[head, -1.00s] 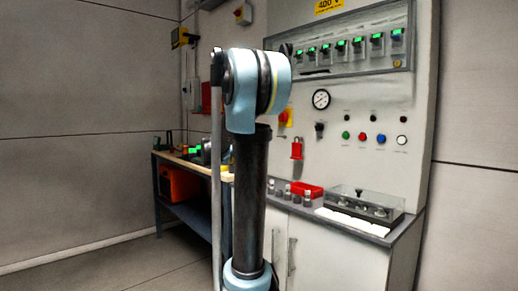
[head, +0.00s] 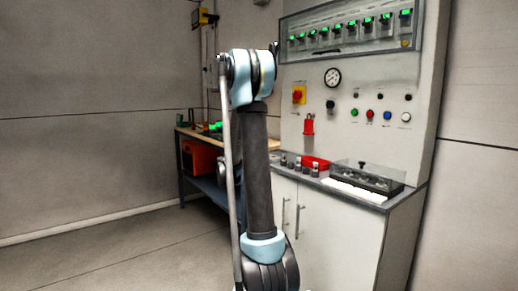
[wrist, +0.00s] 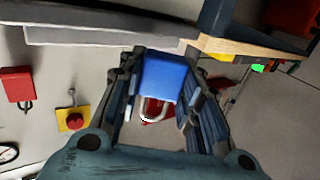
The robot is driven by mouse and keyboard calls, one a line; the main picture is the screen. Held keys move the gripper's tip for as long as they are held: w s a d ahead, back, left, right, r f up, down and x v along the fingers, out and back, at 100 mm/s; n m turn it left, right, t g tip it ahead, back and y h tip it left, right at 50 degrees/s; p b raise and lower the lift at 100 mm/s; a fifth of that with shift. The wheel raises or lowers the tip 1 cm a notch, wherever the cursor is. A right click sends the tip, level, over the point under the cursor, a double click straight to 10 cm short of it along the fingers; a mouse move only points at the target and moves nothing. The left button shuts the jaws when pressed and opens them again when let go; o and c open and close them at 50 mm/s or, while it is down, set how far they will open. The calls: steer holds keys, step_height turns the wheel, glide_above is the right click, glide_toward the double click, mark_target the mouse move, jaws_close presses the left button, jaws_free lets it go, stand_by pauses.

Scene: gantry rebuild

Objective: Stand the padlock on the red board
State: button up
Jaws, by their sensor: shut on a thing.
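In the wrist view a blue padlock (wrist: 163,78) sits between the two fingers of my gripper (wrist: 162,88), which is shut on it. Its body is toward the top of the picture and its pale shackle (wrist: 150,108) points down. A small red patch (wrist: 160,119) shows behind the shackle; I cannot tell whether it belongs to the red board. In the head view my gripper and the blue padlock are hidden.
A red padlock (head: 308,124) hangs on the control panel (head: 345,125). Below it a counter holds a red tray (head: 315,162) and a clear-lidded case (head: 372,179). A workbench (head: 182,130) stands behind my arm. The floor at left is clear.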

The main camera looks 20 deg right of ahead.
steer(key=w+a+f+n+t+y, duration=0.3)
steer(key=w+a+f+n+y, duration=0.4)
steer(key=w+a+f+y, duration=0.3)
steer(key=shift+w+a+f+t, duration=0.35)
steer(key=shift+a+f, duration=0.7)
steer(key=shift+a, duration=1)
